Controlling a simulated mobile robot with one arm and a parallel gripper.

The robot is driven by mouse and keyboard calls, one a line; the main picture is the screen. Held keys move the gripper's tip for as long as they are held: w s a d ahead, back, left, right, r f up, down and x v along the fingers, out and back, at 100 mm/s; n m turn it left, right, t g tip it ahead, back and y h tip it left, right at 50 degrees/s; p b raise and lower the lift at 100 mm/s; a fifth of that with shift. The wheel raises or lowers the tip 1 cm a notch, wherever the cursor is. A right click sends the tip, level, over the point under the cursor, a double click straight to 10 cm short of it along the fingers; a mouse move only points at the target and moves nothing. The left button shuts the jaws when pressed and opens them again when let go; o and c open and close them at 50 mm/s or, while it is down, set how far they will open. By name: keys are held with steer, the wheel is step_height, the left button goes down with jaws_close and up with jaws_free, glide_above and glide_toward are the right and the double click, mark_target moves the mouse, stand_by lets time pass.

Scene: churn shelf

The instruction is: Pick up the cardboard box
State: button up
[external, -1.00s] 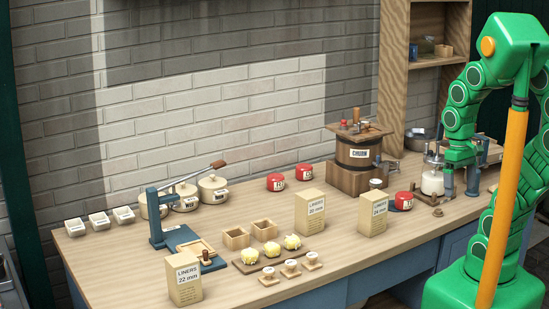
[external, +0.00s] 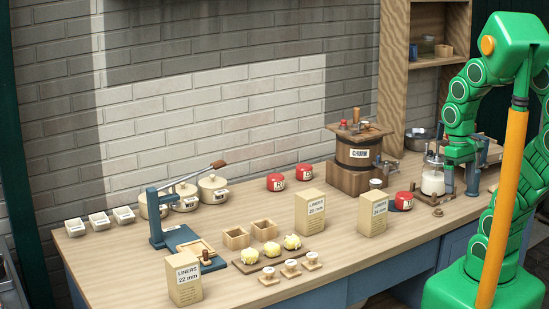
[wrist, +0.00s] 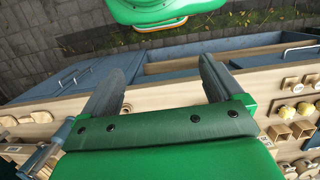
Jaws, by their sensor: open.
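Three cardboard boxes labelled LINERS stand upright on the wooden counter. The 22 mm box (external: 184,281) is at the front left, the 20 mm box (external: 309,214) is in the middle, and the 24 mm box (external: 373,214) is to its right. The task does not say which one. My gripper (external: 461,178) is over the right part of the counter, right of and apart from all three boxes. In the wrist view my gripper (wrist: 162,82) has its two grey fingers wide apart with nothing between them.
A glass-jar device (external: 432,181) stands close left of my gripper. The churn (external: 357,151) and red tins (external: 403,201) are behind and beside the 24 mm box. Butter pats on a board (external: 246,267) and small stamps (external: 291,268) lie between the 22 mm and 20 mm boxes.

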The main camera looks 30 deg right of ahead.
step_height(320, 180, up, 5)
steer(key=w+a+r+n+y, duration=0.2)
steer(key=w+a+n+y, duration=0.3)
steer(key=w+a+n, duration=0.7)
steer(key=w+a+f+n+t+y, duration=0.1)
steer(key=w+a+n+y, duration=0.25)
steer(key=w, duration=0.85)
steer(key=w+a+f+n+y, duration=0.25)
steer(key=w+a+y, duration=0.25)
steer(key=w, duration=0.8)
glide_toward(300, 211)
steer(key=shift+x, duration=2.95)
steer(key=shift+s+r, duration=0.15)
steer(key=c, duration=1.2)
